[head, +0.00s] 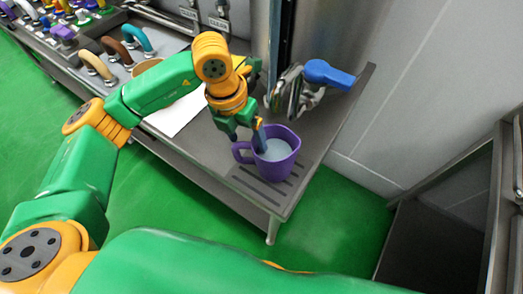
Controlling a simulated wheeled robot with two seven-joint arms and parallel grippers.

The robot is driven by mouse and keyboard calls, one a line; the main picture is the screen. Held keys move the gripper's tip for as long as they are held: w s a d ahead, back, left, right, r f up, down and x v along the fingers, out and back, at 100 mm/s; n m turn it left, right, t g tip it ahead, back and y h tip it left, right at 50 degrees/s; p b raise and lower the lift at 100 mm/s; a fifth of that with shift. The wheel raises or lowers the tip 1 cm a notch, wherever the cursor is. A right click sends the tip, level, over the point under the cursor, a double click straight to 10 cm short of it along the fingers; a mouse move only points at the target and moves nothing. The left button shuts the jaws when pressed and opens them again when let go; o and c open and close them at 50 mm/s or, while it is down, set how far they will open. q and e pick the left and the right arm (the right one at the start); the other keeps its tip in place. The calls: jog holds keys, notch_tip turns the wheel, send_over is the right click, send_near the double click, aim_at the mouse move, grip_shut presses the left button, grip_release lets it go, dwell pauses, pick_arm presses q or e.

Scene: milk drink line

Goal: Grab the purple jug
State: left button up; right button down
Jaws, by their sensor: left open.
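The purple jug (284,170) stands upright on the slotted drain area near the front right corner of the steel counter. It holds a whitish liquid, and its handle points left. My left gripper (245,133) is open at the jug's upper left, just above the handle and rim. One finger appears to overlap the jug's opening; I cannot tell whether it touches the jug. My right gripper is not in view.
A machine outlet with a blue lever (328,74) sits behind the jug. A white sheet (178,114) lies left on the counter (312,150), near several coloured curved handles. A dark steel frame stands at right. The green floor in front is clear.

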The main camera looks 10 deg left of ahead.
pick_arm(q)
jog(key=shift+w+d+f, duration=0.1)
jog(key=shift+w+f, duration=0.3)
jog(key=shift+f, duration=0.1)
jog(key=shift+s+r, duration=0.1)
jog(key=shift+s, duration=0.05)
jog(key=c, duration=0.7)
grip_shut()
jog(key=shift+s, duration=0.1)
